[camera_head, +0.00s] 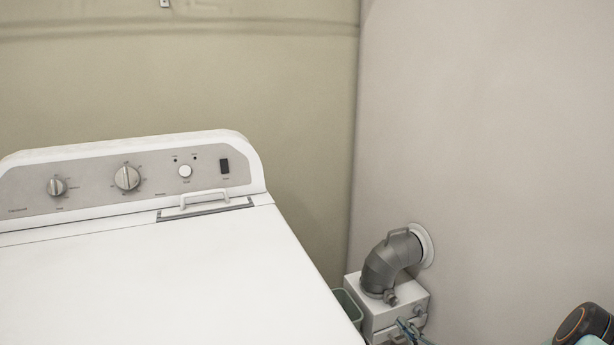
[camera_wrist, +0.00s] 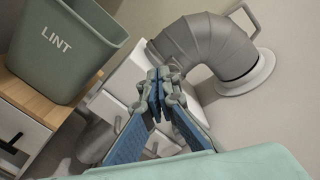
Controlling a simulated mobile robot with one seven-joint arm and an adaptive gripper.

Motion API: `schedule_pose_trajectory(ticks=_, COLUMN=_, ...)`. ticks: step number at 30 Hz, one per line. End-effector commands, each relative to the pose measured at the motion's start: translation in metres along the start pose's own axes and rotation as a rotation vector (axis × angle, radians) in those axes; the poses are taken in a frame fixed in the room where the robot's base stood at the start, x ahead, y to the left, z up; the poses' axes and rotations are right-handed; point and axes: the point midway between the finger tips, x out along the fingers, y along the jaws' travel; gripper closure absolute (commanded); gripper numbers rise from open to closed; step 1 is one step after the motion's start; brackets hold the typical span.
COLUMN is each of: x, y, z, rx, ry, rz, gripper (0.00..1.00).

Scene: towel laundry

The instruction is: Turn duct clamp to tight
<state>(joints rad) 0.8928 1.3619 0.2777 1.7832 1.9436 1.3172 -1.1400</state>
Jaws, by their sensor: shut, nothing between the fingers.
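A grey ribbed duct elbow (camera_head: 388,265) rises from a white box (camera_head: 405,300) and bends to a round wall flange (camera_head: 425,245). The duct clamp (camera_head: 389,297) shows as a small grey knob at the duct's lower end. My gripper (camera_head: 405,325) is below and in front of it, at the bottom of the head view. In the wrist view, my gripper (camera_wrist: 158,80) is shut with its blue-padded fingers meeting at the tips, empty. The tips overlap the lower end of the duct (camera_wrist: 205,48), hiding much of the clamp. Contact and the clamp's setting cannot be told.
A green bin marked LINT (camera_wrist: 62,50) stands on a wood-topped white cabinet (camera_wrist: 25,135), left of my gripper. A white washer or dryer (camera_head: 170,285) fills the left of the head view. The wall (camera_head: 500,170) bounds the right side.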

Motion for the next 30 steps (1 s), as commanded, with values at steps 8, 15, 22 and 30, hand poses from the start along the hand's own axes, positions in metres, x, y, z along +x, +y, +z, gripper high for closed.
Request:
schedule_pose_trajectory(ticks=8, x=0.009, y=0.002, z=0.002, rx=-0.001, ry=-0.012, rz=0.008, gripper=1.0)
schedule_pose_trajectory(ticks=15, x=0.036, y=0.003, z=0.002, rx=-0.004, ry=-0.014, rz=0.008, gripper=1.0)
schedule_pose_trajectory(ticks=22, x=0.062, y=0.004, z=0.003, rx=-0.002, ry=-0.013, rz=0.008, gripper=1.0)
schedule_pose_trajectory(ticks=30, x=0.074, y=0.003, z=0.002, rx=-0.001, ry=-0.011, rz=0.008, gripper=1.0)
